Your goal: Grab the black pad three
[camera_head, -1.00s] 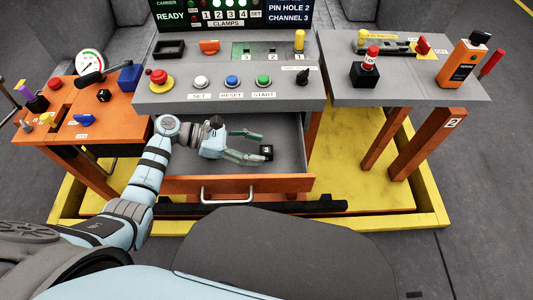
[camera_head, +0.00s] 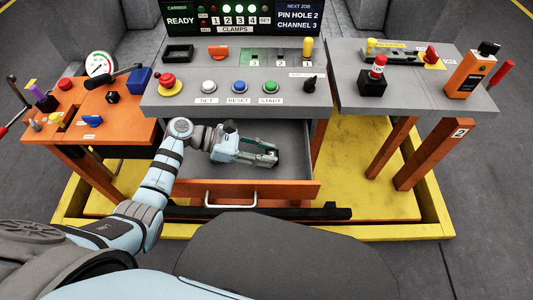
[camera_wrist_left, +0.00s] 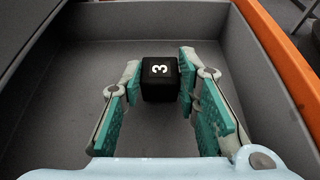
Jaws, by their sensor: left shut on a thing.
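The black pad three (camera_wrist_left: 159,82) is a small black block with a white "3" on its top. In the left wrist view it sits between the tips of my left gripper's green-padded fingers. My left gripper (camera_head: 268,154) is shut on it, low inside the open drawer (camera_head: 240,190). In the head view the fingers mostly hide the pad and its number cannot be read. The drawer's grey floor and walls show around the pad in the left wrist view. My right gripper is not in view.
The grey console (camera_head: 225,94) with set, reset and start buttons overhangs the back of the drawer. An orange bench (camera_head: 130,128) stands at left, and a grey table (camera_head: 420,103) with a red-topped block and an orange device at right. The drawer floor around the pad is clear.

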